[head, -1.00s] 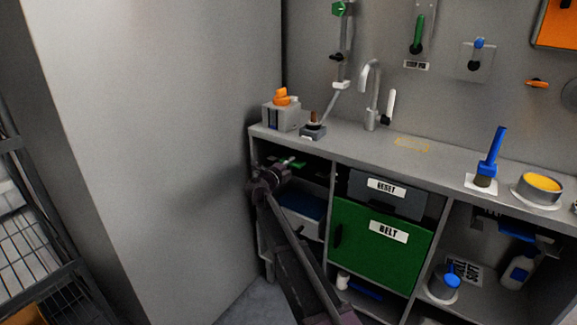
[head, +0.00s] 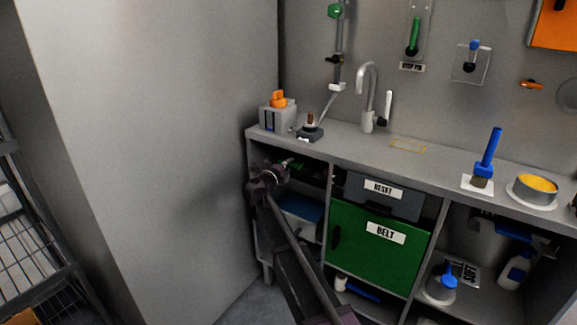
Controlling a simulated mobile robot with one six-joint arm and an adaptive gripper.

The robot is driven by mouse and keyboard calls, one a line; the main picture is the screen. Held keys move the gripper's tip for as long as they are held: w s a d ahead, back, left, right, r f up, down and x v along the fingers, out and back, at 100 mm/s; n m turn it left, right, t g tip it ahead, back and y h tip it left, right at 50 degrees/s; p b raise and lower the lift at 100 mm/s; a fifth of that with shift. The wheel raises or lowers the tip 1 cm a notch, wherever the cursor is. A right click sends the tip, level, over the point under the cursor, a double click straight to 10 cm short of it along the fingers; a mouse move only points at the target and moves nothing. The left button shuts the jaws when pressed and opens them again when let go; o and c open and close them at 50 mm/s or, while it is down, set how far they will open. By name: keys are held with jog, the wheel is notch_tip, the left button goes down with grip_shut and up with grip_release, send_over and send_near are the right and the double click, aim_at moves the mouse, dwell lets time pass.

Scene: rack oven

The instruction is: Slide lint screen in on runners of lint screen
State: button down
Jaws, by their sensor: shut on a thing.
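My gripper (head: 284,168) is at the mouth of the upper left compartment of the workbench. Most of the screen is hidden behind my gripper and in the dark compartment, just under the bench top. The runners cannot be made out, so I cannot tell how the screen sits on them.
Below is a bin with a blue top (head: 304,208). To the right are a grey RESET drawer (head: 410,203) and a green BELT door (head: 365,258). The bench top (head: 345,142) holds a faucet (head: 367,100). A grey wall panel (head: 180,130) stands close on the left.

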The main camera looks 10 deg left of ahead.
jog(key=shift+w+d, duration=0.2)
jog(key=shift+w, duration=0.35)
jog(key=c, duration=0.6)
grip_release()
jog(key=shift+o, duration=0.2)
jog(key=shift+s, duration=0.15)
jog(key=v, duration=0.7)
jog(key=shift+s, duration=0.2)
